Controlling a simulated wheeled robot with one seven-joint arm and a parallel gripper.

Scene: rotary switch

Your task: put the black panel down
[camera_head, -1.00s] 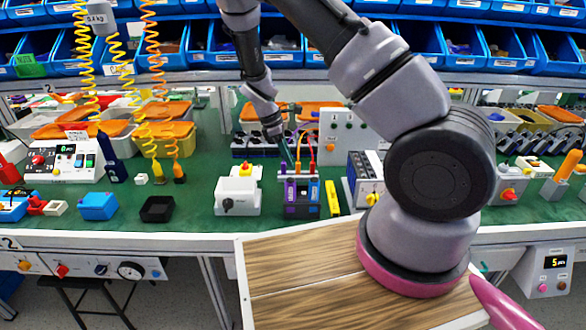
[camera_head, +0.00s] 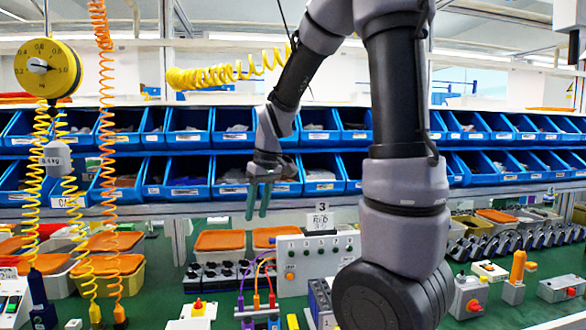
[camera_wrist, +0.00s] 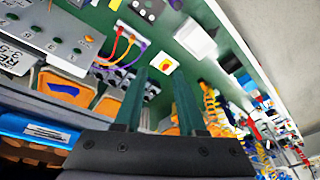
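My gripper (camera_head: 258,201) is raised in front of the blue bins, above the bench, with its fingers pointing down. In the wrist view my gripper (camera_wrist: 158,100) shows two dark green fingers set apart with nothing held between them. No separate black panel can be made out for certain. A row of black units (camera_head: 222,274) stands on the green bench top (camera_head: 150,262), below and left of my gripper. A white box with a red and yellow button (camera_head: 197,309) is cut off by the lower edge; it also shows in the wrist view (camera_wrist: 165,66).
A grey panel (camera_head: 318,262) and a module with plugged wires (camera_head: 258,315) stand below my gripper. Blue bins (camera_head: 240,125) fill the shelves behind. Coiled yellow and orange cords (camera_head: 104,130) hang at left. Orange-lidded boxes (camera_head: 220,241) line the bench's back.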

